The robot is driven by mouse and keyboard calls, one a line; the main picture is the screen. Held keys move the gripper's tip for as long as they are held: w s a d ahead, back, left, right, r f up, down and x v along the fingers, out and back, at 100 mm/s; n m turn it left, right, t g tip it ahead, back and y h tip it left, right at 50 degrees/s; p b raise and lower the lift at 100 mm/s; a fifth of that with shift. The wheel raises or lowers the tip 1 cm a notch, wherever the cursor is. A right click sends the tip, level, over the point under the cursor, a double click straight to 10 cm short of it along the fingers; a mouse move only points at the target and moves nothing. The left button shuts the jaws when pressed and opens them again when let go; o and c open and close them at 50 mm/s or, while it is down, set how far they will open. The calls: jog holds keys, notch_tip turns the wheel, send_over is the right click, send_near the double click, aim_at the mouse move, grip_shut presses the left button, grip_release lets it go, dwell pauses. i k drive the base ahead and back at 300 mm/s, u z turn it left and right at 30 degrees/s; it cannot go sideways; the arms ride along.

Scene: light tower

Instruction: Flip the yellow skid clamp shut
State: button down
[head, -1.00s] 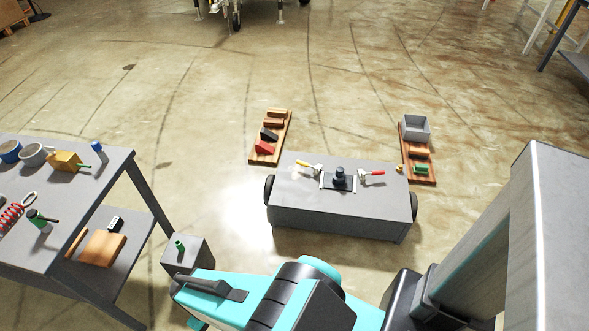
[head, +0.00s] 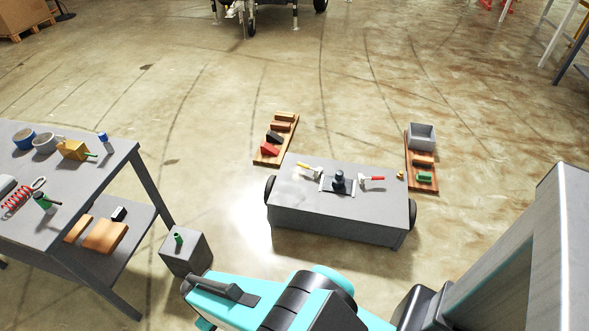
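The yellow-handled skid clamp (head: 308,170) is on the left side of the low grey skid's top (head: 300,208). It is small in the head view, and I cannot tell how far its handle is raised. A dark fitting on a plate (head: 338,182) sits in the middle of the skid top. A red-handled clamp (head: 371,180) is to its right. My teal and black arm crosses the bottom of the view, nearer than the skid. My gripper is not in the picture.
A grey workbench (head: 118,160) with tools stands at left. A grey box with a green item (head: 186,255) is beside it. Wooden boards with blocks (head: 275,140) and with a grey bin (head: 421,160) lie behind the skid. Open floor lies beyond.

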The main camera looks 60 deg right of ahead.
aim_at(309, 167)
jog(key=z, duration=0.1)
jog(key=i, duration=0.95)
jog(key=u, duration=0.05)
